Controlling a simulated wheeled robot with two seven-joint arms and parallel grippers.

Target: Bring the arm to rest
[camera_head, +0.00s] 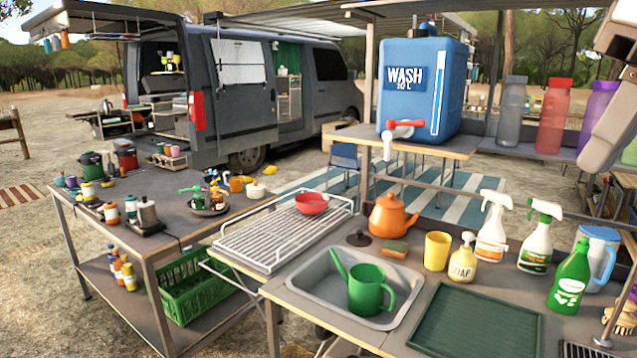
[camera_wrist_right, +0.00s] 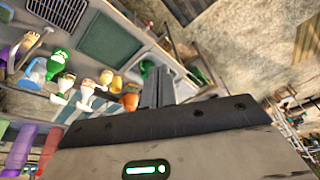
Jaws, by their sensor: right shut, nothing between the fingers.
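My right gripper (camera_wrist_right: 157,86) shows in the right wrist view, its two dark fingers together with nothing between them. It is above the wash counter and touches nothing that I can see. In the head view only pale parts of my right arm show at the upper right edge, in front of the shelf with bottles; the fingertips cannot be made out there. My left gripper is in neither view.
The sink (camera_head: 322,289) holds a green watering can (camera_head: 368,287). Spray bottles (camera_head: 493,232), a green bottle (camera_head: 570,277) and an orange kettle (camera_head: 391,214) stand around it. A blue water container (camera_head: 421,100) stands behind. The green drying mat (camera_head: 478,322) is bare.

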